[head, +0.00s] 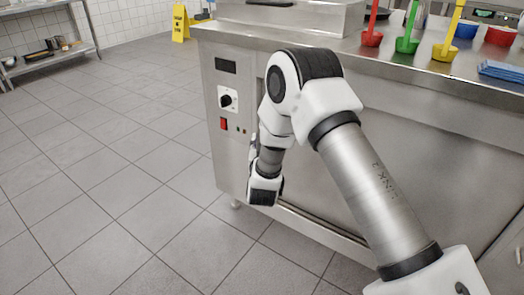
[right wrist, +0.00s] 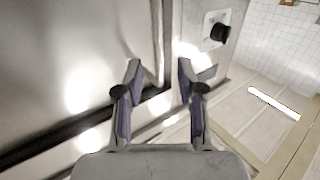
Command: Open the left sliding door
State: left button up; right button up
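The left sliding door (head: 312,180) is a plain stainless steel panel in the front of the steel counter, partly hidden behind my right arm. It fills the left of the right wrist view (right wrist: 60,65). A narrow upright edge or handle strip (right wrist: 159,35) runs along the door's side there. My right gripper (right wrist: 159,66) is open, its two fingers apart on either side of this strip; I cannot tell whether either touches it. In the head view my right arm hides the fingers. My left gripper is not in view.
A control panel with a black knob (head: 226,99) and a red switch (head: 224,124) is left of the door. Red, green and yellow containers (head: 407,46) and blue cloths (head: 502,69) are on the countertop. The tiled floor (head: 110,170) at left is clear up to a yellow sign (head: 180,24).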

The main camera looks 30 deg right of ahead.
jog(key=b+x, duration=0.1)
jog(key=x, duration=0.6)
jog(key=shift+w+d+r+b, duration=0.2)
jog(key=shift+w+d+b, duration=0.1)
grip_shut()
